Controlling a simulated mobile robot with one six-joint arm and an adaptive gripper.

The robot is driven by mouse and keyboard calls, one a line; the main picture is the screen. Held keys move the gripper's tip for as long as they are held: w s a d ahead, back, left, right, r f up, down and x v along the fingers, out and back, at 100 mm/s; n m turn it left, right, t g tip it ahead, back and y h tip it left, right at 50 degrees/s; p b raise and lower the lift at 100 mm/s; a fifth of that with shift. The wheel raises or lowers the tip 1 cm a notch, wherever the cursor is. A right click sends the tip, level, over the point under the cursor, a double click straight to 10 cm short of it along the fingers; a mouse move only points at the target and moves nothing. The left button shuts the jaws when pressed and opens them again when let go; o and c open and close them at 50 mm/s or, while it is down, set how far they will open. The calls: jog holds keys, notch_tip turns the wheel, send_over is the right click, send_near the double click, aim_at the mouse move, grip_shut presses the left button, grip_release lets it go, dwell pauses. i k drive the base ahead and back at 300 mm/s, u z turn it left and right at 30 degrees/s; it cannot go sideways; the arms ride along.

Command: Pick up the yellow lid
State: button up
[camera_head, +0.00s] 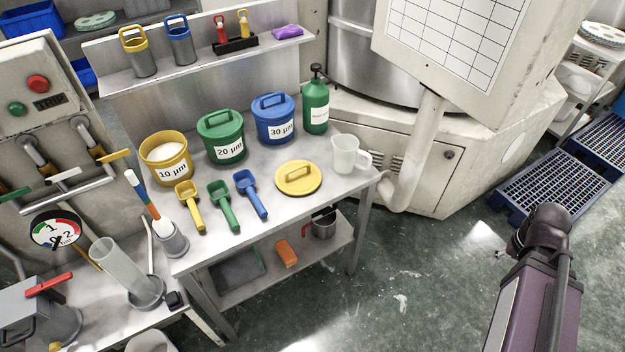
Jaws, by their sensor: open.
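The yellow lid (311,185) lies flat on the metal table (262,215), with its bar handle facing up. It is near the table's front right, between the blue scoop (250,190) and the clear jug (345,154). The yellow tub (168,170), labelled 10 µm, stands open at the left with pale powder in it. My gripper is not in view; only part of my arm shows at the lower right, well away from the lid.
A lidded green tub (222,150), a lidded blue tub (275,131) and a green pump bottle (315,105) stand behind the lid. Yellow (188,200) and green scoops (224,205) lie to its left. A shelf (200,58) is above the table's back. The floor (420,270) in front is clear.

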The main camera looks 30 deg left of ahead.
aim_at(294, 177)
jog(key=z, duration=0.1)
jog(key=k, duration=1.3)
jog(key=u, duration=1.6)
jog(key=i, duration=0.9)
jog(key=z, duration=0.05)
